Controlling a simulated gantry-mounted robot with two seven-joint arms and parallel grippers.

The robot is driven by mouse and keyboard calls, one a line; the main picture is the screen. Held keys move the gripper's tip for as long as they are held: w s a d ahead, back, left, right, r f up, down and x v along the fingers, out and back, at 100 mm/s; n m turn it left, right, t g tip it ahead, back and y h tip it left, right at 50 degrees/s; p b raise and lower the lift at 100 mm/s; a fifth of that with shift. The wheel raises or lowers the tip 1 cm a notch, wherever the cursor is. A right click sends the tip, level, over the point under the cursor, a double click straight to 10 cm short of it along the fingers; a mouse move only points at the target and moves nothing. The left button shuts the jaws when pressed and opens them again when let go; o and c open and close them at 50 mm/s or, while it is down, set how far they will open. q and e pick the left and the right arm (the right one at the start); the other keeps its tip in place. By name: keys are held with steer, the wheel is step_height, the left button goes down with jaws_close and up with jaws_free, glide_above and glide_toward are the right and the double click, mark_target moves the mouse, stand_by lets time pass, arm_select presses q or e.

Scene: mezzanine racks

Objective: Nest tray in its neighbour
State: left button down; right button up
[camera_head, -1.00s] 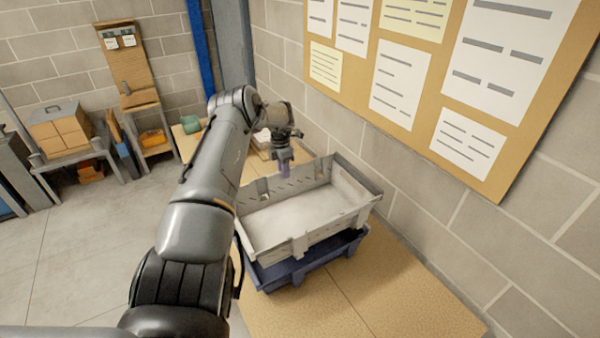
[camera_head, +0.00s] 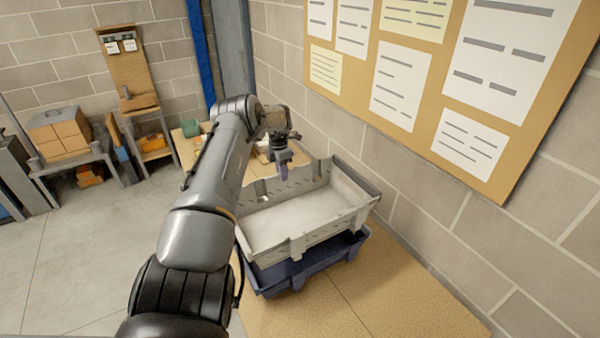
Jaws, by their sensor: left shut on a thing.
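A light grey tray (camera_head: 297,222) sits over a dark blue tray (camera_head: 305,272) on the tan worktop. The blue tray shows below the grey one along the front and right. I cannot tell how deep the grey tray sits in it. My left gripper (camera_head: 284,173) reaches in from the left and points down at the grey tray's far wall, shut on it. The fingertips are small and partly hidden by the wall. My right gripper is not in view.
The worktop (camera_head: 385,300) is clear in front and to the right of the trays. A green container (camera_head: 191,127) stands at the worktop's far end. Shelving with boxes (camera_head: 60,138) is at the far left.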

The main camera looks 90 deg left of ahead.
mark_target(283, 188)
arm_select(q)
steer(key=shift+f+b, duration=1.25)
steer(key=shift+f, duration=0.55)
steer(key=shift+f, duration=0.15)
steer(key=shift+f+b, duration=0.85)
steer(key=shift+f, duration=0.05)
steer(key=shift+f+b, duration=0.7)
steer(key=shift+f, duration=0.25)
steer(key=shift+f, duration=0.2)
